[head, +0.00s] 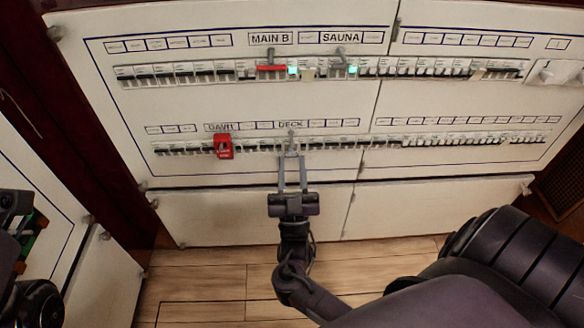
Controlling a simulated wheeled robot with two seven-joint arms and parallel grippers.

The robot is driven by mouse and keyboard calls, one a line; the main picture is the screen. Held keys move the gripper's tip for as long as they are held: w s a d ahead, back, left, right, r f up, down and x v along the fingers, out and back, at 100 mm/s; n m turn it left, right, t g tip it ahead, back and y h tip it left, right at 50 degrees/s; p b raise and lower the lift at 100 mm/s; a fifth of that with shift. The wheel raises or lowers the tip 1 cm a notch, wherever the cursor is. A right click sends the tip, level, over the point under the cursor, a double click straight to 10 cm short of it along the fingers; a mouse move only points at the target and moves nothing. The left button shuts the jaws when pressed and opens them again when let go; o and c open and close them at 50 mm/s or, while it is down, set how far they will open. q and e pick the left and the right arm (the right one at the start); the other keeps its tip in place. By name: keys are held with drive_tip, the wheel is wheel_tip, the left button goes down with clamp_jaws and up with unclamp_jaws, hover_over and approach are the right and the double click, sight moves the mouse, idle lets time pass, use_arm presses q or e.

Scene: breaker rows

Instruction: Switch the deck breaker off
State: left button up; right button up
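The deck breaker (291,138) is in the lower row of the white panel, below the DECK label (291,125). Its small grey lever points up. My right gripper (292,158) reaches up from below, its two thin fingers apart, one on each side of the breaker's lower part. The fingers are not closed together; whether they touch the breaker is too small to tell. No lit lamp shows at the deck breaker. Dark parts of my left arm show at the left edge, but its fingertips do not show.
In the upper row are the main B breaker (270,68) with a red piece and the sauna breaker (338,68), each beside a green light. A red lockout tag (223,147) hangs under the DAVIT label. Neighbouring breakers sit close on both sides. A wooden floor (205,283) lies below.

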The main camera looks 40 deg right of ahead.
drive_tip(key=o, duration=0.4)
drive_tip(key=v, duration=0.8)
idle(0.4)
